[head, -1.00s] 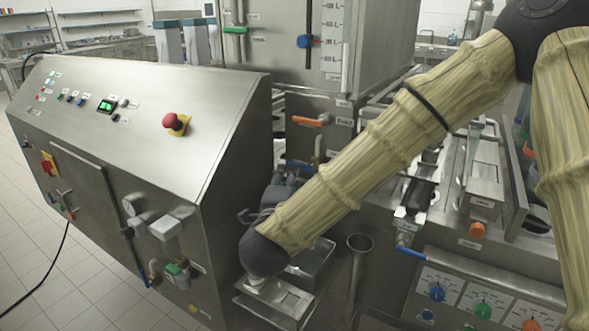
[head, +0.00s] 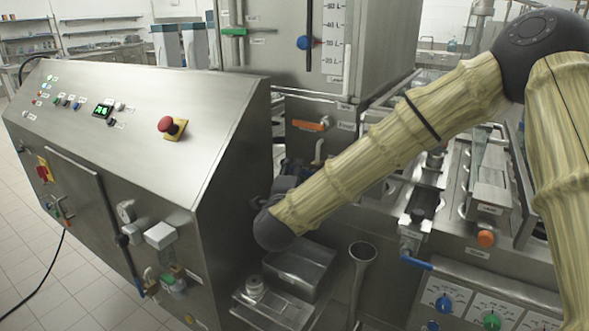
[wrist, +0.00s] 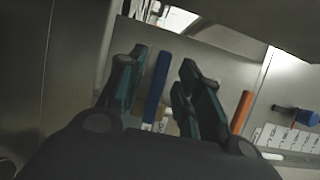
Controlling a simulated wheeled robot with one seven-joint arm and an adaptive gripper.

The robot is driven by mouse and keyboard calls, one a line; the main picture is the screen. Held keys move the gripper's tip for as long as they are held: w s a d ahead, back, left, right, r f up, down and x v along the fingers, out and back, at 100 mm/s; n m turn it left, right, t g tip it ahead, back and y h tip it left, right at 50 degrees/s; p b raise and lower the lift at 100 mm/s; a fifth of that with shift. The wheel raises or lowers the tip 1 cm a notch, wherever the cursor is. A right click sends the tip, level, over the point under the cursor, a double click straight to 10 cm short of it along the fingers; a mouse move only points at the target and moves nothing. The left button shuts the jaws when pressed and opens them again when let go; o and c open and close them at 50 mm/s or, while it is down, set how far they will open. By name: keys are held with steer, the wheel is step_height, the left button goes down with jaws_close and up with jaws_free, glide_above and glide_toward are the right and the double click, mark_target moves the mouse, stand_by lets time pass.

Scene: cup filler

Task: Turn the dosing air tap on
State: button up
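In the wrist view a blue lever handle (wrist: 157,88) stands between the two dark green fingers of my gripper (wrist: 163,72). Gaps show on both sides of the handle, with the fingers spread. An orange lever handle (wrist: 241,110) is to the right of the fingers; it also shows in the head view (head: 307,126) on the tank's lower front. In the head view the blue handle is hidden behind my arm and wrist, and my fingers are mostly hidden there too. I cannot read which lever is labelled the dosing air tap.
The sloped control cabinet (head: 150,125) with a red emergency button (head: 166,124) stands close left of my wrist. A metal funnel (head: 362,252) and steel box (head: 300,265) are below it. Another blue lever (head: 416,263) is on the machine at right.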

steer(key=shift+w+d, duration=0.15)
steer(key=shift+w, duration=0.85)
jaws_close()
